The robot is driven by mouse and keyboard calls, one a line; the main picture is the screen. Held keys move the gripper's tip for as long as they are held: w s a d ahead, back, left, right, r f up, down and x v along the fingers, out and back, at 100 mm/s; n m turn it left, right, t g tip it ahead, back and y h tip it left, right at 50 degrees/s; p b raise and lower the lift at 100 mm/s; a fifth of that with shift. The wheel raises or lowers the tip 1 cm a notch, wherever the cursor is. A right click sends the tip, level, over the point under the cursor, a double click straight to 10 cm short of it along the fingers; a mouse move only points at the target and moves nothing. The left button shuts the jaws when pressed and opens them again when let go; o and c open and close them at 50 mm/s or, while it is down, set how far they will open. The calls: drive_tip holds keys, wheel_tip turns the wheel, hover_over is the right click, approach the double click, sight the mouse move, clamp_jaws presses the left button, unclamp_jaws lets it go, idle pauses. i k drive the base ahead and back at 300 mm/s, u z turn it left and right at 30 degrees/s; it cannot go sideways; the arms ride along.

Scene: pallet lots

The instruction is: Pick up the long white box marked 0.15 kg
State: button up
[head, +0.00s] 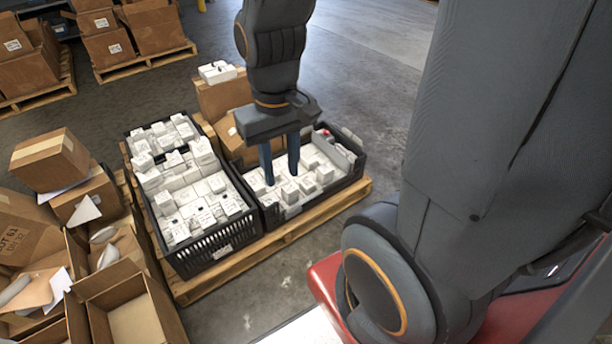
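Many white boxes fill a right black crate (268,215) and a left black crate (205,257) on a wooden pallet. The weight markings are too small to read, so I cannot tell which box is marked 0.15 kg. A longer white box (333,150) lies near the right side of the right crate. My gripper (282,178) points down into the right crate, its two blue fingers apart with a gap between them. The fingertips are among or just above small white boxes (290,192). Nothing is clearly held; contact there cannot be told.
Cardboard boxes (222,95) stand behind the right crate, with white boxes (217,72) on top. Open cartons (130,305) crowd the left. More loaded pallets (145,60) stand at the back left. The floor (375,70) behind the right crate is clear.

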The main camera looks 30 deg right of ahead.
sight(254, 182)
drive_tip(key=z, duration=1.45)
drive_tip(key=k, duration=0.9)
drive_tip(key=u, duration=1)
drive_tip(key=i, duration=1)
drive_tip(key=u, duration=0.05)
drive_tip(key=k, duration=0.45)
drive_tip(key=z, duration=0.5)
drive_tip(key=i, duration=1.15)
drive_tip(key=u, duration=0.7)
